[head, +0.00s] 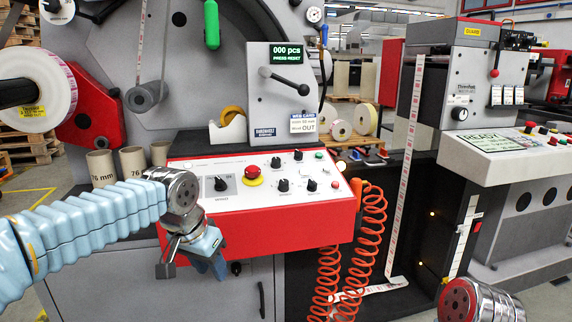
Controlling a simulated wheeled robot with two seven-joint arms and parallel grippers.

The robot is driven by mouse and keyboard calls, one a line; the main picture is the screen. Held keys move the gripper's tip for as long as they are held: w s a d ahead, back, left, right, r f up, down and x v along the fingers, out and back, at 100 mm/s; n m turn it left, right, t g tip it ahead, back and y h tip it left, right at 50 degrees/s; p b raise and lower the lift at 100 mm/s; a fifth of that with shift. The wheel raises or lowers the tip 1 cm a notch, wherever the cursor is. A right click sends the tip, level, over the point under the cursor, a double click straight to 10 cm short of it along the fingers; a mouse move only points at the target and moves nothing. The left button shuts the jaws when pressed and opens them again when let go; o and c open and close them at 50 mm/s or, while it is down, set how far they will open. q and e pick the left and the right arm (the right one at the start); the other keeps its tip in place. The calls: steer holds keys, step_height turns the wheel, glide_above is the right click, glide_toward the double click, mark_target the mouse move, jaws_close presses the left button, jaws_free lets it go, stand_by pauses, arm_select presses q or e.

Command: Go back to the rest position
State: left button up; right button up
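My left arm, in a light blue ribbed sleeve, comes in from the left in the head view. Its gripper (196,258) hangs in front of the red control box (290,232) at its lower left and points downward. No object shows in it. Its fingers are seen at a slant, so I cannot tell whether they are apart or together. Of my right arm only a round metal joint with a red cap shows at the bottom right corner; its gripper is out of the frame.
The label rewinder's control panel (320,183) has knobs and a red stop button (253,173). Cardboard cores (132,163) and a tape dispenser (228,133) stand behind it. An orange coiled hose (372,240) hangs at the box's right. A second console (500,150) stands further right.

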arm_select(q)
steer(key=s+d+f+n+g+h, duration=0.1)
steer(key=s+d+f, duration=0.15)
steer(key=f, duration=1.25)
steer(key=s+d+f+n+g+h, duration=0.1)
steer(key=d+f, duration=0.2)
steer(key=f, duration=1.2)
steer(key=s+f+n, duration=0.4)
steer(key=s+f, duration=1.1)
steer(key=s, duration=0.1)
steer(key=shift+s+a+f+g+h, duration=0.3)
steer(key=shift+s+a, duration=0.05)
steer(key=shift+a, duration=0.1)
